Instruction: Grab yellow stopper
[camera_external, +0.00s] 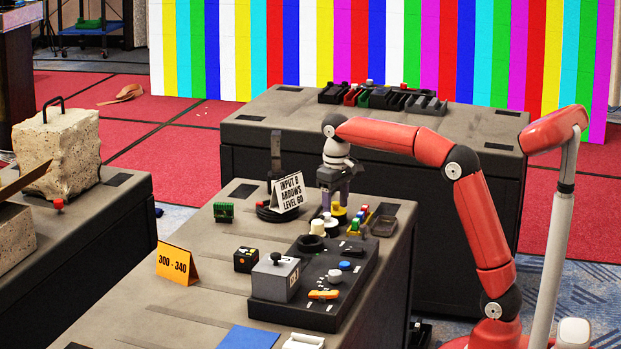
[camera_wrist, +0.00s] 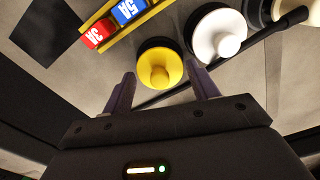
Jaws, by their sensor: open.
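The yellow stopper (camera_wrist: 160,66) shows in the wrist view as a round yellow disc with a knob on a dark base. My gripper (camera_wrist: 163,85) is open, with its two purple fingers on either side of the stopper's near edge. I cannot tell whether the fingers touch it. In the external view my gripper (camera_external: 330,200) points down over the cluster of small parts on the middle table, and the yellow stopper (camera_external: 339,211) shows partly beside and below the fingers.
A white stopper (camera_wrist: 216,34) stands right of the yellow one, near a black rod (camera_wrist: 270,30). A yellow holder with red and blue pieces (camera_wrist: 125,12) lies to the upper left. A control panel (camera_external: 325,275) and a white sign (camera_external: 288,192) stand nearby.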

